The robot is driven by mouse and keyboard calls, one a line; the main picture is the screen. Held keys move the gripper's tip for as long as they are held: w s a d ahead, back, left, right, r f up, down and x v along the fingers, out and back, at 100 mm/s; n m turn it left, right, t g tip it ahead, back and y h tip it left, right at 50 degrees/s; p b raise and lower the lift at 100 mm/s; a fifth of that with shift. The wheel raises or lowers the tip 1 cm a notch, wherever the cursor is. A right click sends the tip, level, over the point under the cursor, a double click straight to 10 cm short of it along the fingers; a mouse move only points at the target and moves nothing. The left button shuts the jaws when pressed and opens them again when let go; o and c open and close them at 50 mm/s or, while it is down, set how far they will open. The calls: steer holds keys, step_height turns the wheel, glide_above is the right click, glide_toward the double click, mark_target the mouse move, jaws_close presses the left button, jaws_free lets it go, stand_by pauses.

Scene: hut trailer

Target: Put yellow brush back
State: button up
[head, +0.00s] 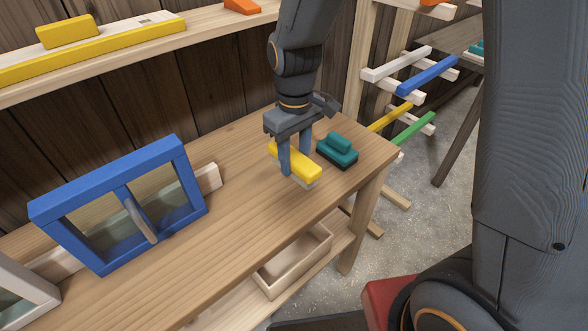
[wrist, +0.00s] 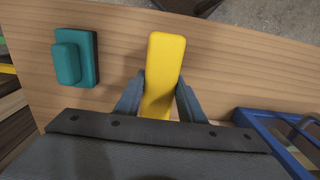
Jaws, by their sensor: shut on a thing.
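The yellow brush (head: 296,161) has a yellow top with a pale underside and is at the right end of the wooden bench. My gripper (head: 300,168) points down and is shut on it, one finger on each side. In the wrist view the yellow brush (wrist: 163,75) lies lengthwise between the fingers of my gripper (wrist: 158,95). I cannot tell whether its underside touches the bench top or hangs just above it.
A teal brush (head: 338,150) sits close to the right on the bench (head: 230,200). A blue window frame (head: 125,205) stands to the left. An open wooden box (head: 292,262) is below the bench.

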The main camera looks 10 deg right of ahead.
mark_target(295, 172)
steer(key=shift+f+p, duration=0.45)
steer(key=shift+f, duration=1.8)
steer(key=shift+f, duration=0.1)
steer(key=o, duration=1.1)
step_height(295, 172, up, 12)
steer(key=b, duration=0.2)
steer(key=shift+d+b, duration=0.1)
steer(key=shift+b, duration=0.25)
steer(key=s+d+f+m, duration=0.1)
steer(key=s+d+m, duration=0.1)
steer(key=d, duration=0.2)
steer(key=s+d+f+m+t, duration=0.1)
steer(key=s+d+f+m, duration=0.1)
steer(key=s+d, duration=0.1)
steer(key=s+d+f+m, duration=0.2)
steer(key=d, duration=0.3)
steer(key=shift+s+d+f+m, duration=0.15)
steer(key=shift+s+f+m, duration=0.1)
steer(key=shift+m, duration=0.15)
